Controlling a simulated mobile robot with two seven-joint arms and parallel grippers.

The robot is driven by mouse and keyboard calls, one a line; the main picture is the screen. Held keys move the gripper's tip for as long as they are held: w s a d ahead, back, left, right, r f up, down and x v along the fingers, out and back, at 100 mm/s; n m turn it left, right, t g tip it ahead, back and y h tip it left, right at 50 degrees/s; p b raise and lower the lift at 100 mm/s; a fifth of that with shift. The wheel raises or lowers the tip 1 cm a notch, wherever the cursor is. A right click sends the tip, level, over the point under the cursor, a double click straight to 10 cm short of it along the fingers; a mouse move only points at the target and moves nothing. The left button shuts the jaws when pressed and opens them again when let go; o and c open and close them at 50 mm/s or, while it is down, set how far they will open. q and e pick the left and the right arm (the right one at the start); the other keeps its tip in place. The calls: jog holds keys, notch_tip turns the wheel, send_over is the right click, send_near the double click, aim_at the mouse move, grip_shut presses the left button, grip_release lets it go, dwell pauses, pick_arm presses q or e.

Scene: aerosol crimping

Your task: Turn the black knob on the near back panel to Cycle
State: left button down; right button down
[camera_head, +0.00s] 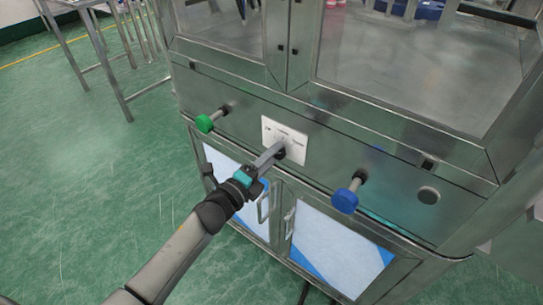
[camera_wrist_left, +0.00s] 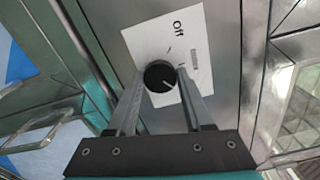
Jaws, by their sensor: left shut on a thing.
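The black knob (camera_wrist_left: 158,76) sits on a white label plate (camera_wrist_left: 143,42) on the steel panel. The wrist view shows "Off" printed at one end of the plate and a smaller, unreadable label near its middle; the right finger covers part of the plate. A light line on the knob points toward the lower right of that view. My left gripper (camera_wrist_left: 160,78) has one finger on each side of the knob and is shut on it. In the head view my left gripper (camera_head: 277,153) reaches the white plate (camera_head: 295,137) and mostly hides the knob. My right gripper is not in view.
A green knob (camera_head: 205,123) juts out left of the plate and a blue knob (camera_head: 345,200) juts out to the right. Cabinet doors with metal handles (camera_head: 288,223) lie below. A steel table frame (camera_head: 100,55) stands at the upper left. The green floor at left is clear.

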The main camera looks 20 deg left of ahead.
pick_arm(q)
jog(key=c, duration=0.7)
grip_release()
jog(key=shift+c, duration=0.2)
jog(key=o, duration=0.4)
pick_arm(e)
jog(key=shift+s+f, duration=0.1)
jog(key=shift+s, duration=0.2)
pick_arm(q)
jog(key=shift+o, duration=0.2)
jog(key=p+v, duration=0.1)
jog(key=v, duration=1.4)
jog(key=shift+s+p, duration=0.15)
jog(key=shift+p, duration=0.25)
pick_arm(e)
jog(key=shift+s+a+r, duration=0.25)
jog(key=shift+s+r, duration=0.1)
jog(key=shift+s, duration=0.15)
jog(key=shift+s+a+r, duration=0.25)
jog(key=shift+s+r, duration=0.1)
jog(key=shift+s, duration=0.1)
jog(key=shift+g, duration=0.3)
